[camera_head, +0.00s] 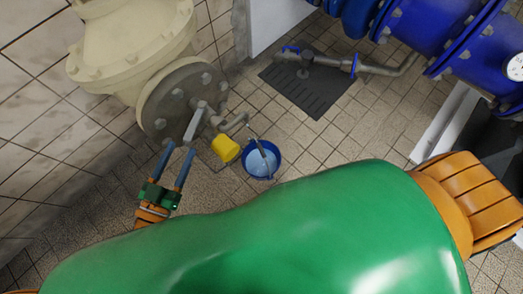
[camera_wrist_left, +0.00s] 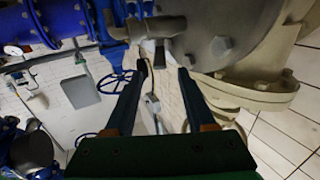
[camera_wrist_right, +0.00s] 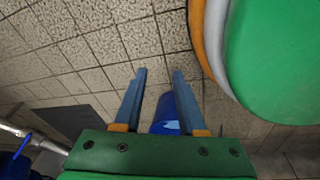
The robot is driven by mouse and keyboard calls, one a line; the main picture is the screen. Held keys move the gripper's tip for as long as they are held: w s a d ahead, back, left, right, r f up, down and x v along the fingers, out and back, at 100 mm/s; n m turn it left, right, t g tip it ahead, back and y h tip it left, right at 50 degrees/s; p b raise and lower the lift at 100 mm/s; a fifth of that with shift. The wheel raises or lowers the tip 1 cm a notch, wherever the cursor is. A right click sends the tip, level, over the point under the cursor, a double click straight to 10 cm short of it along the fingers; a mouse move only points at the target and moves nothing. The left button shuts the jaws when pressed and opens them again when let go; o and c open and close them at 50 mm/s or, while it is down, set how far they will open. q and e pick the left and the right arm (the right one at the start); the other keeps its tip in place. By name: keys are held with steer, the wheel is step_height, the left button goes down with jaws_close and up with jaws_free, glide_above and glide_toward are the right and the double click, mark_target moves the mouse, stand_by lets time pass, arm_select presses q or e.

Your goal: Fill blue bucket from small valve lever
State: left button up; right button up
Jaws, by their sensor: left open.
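The blue bucket (camera_head: 274,149) stands on the floor beneath a thin grey pipe end; its inside looks lighter blue, and I cannot tell whether that is water. A small grey valve lever (camera_head: 194,124) sits on the pipework by the big round flange. My left gripper (camera_head: 180,147) is open just short of the lever, with its two blue fingers apart. In the left wrist view, a grey lever-like part (camera_wrist_left: 160,52) lies beyond the fingertips. My right gripper (camera_wrist_right: 159,70) is open and shows only in its wrist view, where part of the bucket (camera_wrist_right: 164,112) appears between its fingers.
A yellow object (camera_head: 226,148) is left of the bucket. The large cream valve body (camera_head: 130,50) and its grey flange (camera_head: 165,105) stand behind the lever. A dark floor grate (camera_head: 308,88) and blue pipes (camera_head: 425,22) lie farther back. Tiled floor right of the bucket is clear.

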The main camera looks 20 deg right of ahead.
mark_target(201, 109)
arm_select(q)
steer(key=b+x, duration=0.3)
steer(key=x, duration=0.5)
steer(key=shift+w+d, duration=0.1)
steer(key=shift+w, duration=0.05)
jaws_close()
arm_select(e)
steer(key=w+a, duration=0.1)
steer(key=w+a+f, duration=0.1)
steer(key=w, duration=0.1)
steer(key=shift+a, duration=0.25)
stand_by(0.7)
